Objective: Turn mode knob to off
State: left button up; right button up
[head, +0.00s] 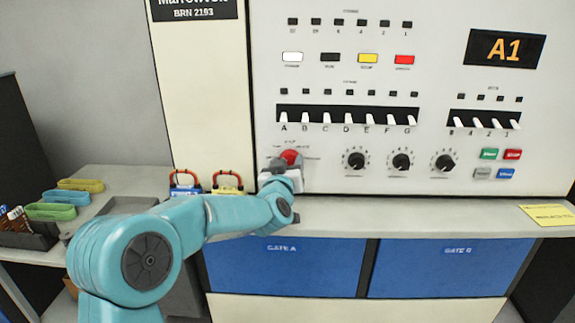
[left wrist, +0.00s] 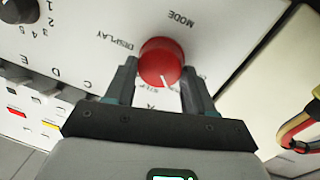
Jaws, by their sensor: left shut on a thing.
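The red mode knob (head: 290,157) is on the left of the white panel, below the row of lettered switches. In the left wrist view the knob (left wrist: 161,62) has a white pointer line on its face, with the labels MODE and DISPLAY around it. My left gripper (head: 282,166) reaches it from below in the head view. In the left wrist view the two fingers of my left gripper (left wrist: 161,78) stand on either side of the knob, shut on it. Some labels around the knob are partly hidden by the gripper. My right gripper is not in view.
Three black knobs (head: 400,161) sit to the right on the panel. Lettered white switches (head: 347,118) are above. The grey ledge (head: 400,215) is mostly clear.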

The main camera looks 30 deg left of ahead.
pick_arm(q)
jog(key=shift+f+b, duration=0.2)
jog(key=shift+b, duration=0.35)
jog(key=shift+f+n+t+y+b, duration=0.15)
jog(key=shift+n+y+b, duration=0.1)
jog(key=shift+n+b, duration=2.1)
jog(key=shift+n+t+y+b, duration=0.15)
jog(key=shift+n+y+b, duration=0.1)
jog(key=shift+n+b, duration=2.05)
jog(key=o, duration=1.1)
jog(key=shift+w, duration=0.1)
jog(key=shift+c, duration=0.2)
